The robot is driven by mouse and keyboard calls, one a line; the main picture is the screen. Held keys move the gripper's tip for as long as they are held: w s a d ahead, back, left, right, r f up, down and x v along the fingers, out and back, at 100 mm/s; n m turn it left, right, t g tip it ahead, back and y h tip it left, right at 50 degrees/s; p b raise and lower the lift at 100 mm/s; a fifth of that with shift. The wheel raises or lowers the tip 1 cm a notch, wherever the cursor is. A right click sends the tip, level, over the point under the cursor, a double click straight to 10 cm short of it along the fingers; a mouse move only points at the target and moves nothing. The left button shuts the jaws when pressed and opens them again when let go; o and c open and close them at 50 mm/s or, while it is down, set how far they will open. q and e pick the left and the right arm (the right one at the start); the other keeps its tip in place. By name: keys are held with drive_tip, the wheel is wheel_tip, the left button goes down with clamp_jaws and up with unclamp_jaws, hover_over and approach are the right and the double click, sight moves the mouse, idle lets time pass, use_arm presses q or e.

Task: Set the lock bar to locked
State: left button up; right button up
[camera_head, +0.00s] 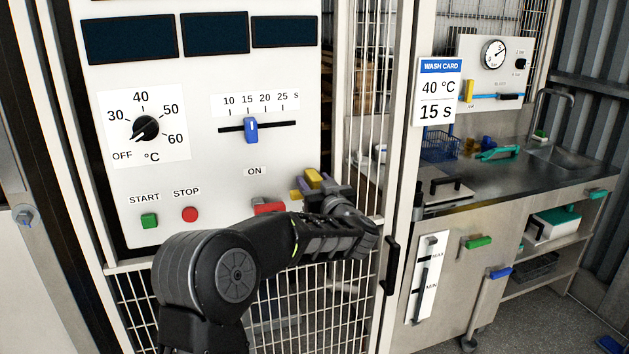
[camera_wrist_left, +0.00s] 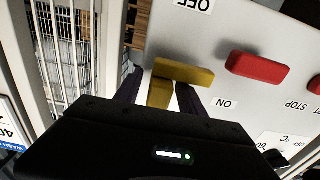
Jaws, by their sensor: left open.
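A yellow bar (camera_head: 313,178) sits at the lower right of the white control panel; I take it to be the lock bar. In the left wrist view the yellow bar (camera_wrist_left: 190,72) shows as a crosspiece with a short block below it. My left gripper (camera_head: 316,188) is at the bar. In the left wrist view my left gripper (camera_wrist_left: 158,88) is open, with dark fingers on either side of the yellow block. I cannot tell whether they touch it. No locked or unlocked marking is readable. My right gripper is not in view.
A red handle (camera_wrist_left: 258,67) is close beside the yellow bar, near ON and OFF labels. The dial (camera_head: 145,128), slider (camera_head: 251,130), green START button (camera_head: 149,221) and red STOP button (camera_head: 190,214) are farther left. A white frame post (camera_head: 400,150) stands to the right.

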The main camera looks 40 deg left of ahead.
use_arm(q)
clamp_jaws()
idle(0.5)
idle(1.0)
